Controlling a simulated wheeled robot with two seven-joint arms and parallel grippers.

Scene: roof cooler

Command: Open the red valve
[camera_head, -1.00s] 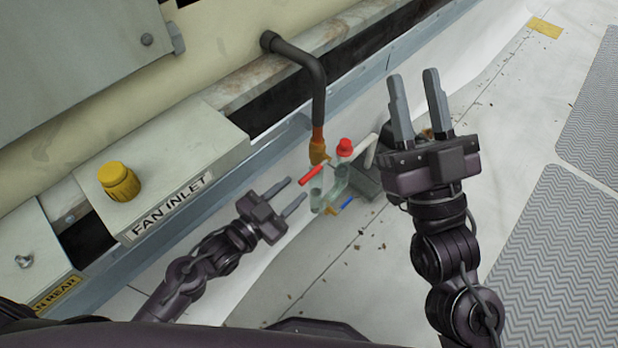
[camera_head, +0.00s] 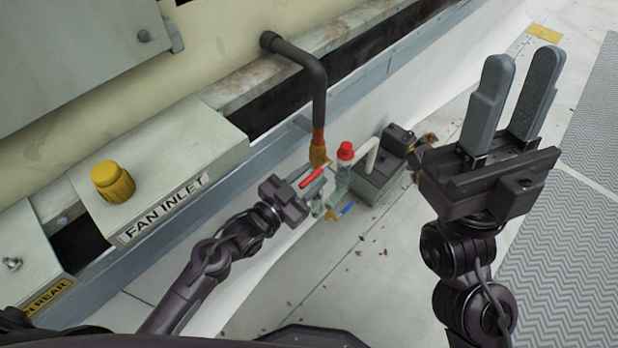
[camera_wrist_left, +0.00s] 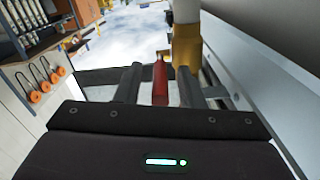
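The red valve handle (camera_head: 311,178) is a short red lever on the greenish pipework below the dark elbow pipe. My left gripper (camera_head: 309,182) is at it. In the left wrist view the red handle (camera_wrist_left: 160,82) stands between the two fingers of my left gripper (camera_wrist_left: 160,80), with a visible gap on each side, so the gripper is open around it. In the head view the fingers partly hide the valve body. My right gripper (camera_head: 521,65) is open and empty, raised at the right, away from the valve.
A blue handle (camera_head: 347,208) and a red cap (camera_head: 345,151) sit close by the red handle. The dark pipe (camera_head: 318,92) ends in an orange-yellow fitting (camera_head: 319,154) just above. A grey box pump (camera_head: 383,178) stands to the right. The floor in front is mostly clear.

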